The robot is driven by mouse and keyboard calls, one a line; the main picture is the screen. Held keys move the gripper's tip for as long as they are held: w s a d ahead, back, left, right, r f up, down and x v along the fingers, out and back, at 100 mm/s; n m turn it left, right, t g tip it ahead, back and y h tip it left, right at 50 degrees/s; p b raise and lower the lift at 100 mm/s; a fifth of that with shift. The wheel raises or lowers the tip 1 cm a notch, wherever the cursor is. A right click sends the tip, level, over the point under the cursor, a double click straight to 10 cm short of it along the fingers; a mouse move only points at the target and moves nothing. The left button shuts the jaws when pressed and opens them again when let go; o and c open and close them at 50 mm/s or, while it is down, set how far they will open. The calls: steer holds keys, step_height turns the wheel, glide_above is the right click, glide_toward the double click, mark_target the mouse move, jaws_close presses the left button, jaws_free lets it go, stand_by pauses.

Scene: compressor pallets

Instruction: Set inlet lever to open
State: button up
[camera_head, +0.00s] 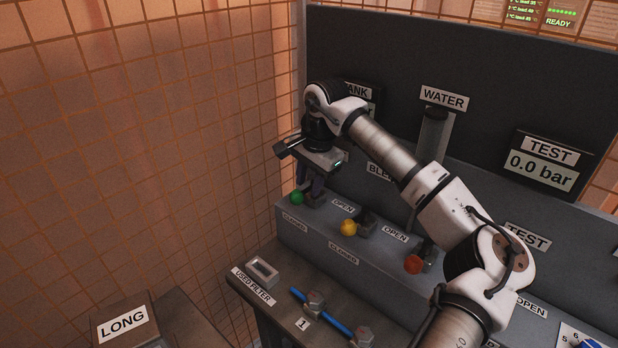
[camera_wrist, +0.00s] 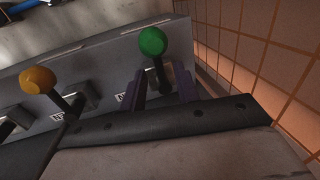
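A lever with a green ball knob (camera_head: 297,197) stands at the left end of the grey panel ledge, by a CLOSED label and an OPEN label. No inlet label is readable. My gripper (camera_head: 309,190) points down at this lever. In the wrist view, the green knob (camera_wrist: 152,41) shows beyond the two fingers of my gripper (camera_wrist: 160,88), which are spread apart, with the dark lever stem between them in the picture. I cannot tell whether either finger touches it. A yellow-knobbed lever (camera_head: 348,228) and an orange-red-knobbed lever (camera_head: 413,264) stand further right.
The wire mesh wall (camera_wrist: 258,45) runs close beside the green lever. A used filter tray (camera_head: 262,272) and a blue rod (camera_head: 322,313) with metal fittings lie on the lower bench. A box labelled LONG (camera_head: 122,325) stands at lower left. The test display (camera_head: 541,163) reads 0.0 bar.

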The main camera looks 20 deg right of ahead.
steer(key=shift+f, duration=0.15)
steer(key=shift+c, duration=0.4)
jaws_close()
steer(key=shift+s+d+n+b, duration=0.1)
steer(key=shift+d+n+b, duration=0.1)
steer(key=shift+n+b, duration=0.7)
steer(key=shift+s+d+n+g+y, duration=0.1)
steer(key=shift+d+n+g+y, duration=0.1)
steer(key=shift+n, duration=0.75)
steer(key=shift+s+d+n+g+y, duration=0.1)
steer(key=shift+d+n+g+y, duration=0.1)
steer(key=shift+n, duration=0.75)
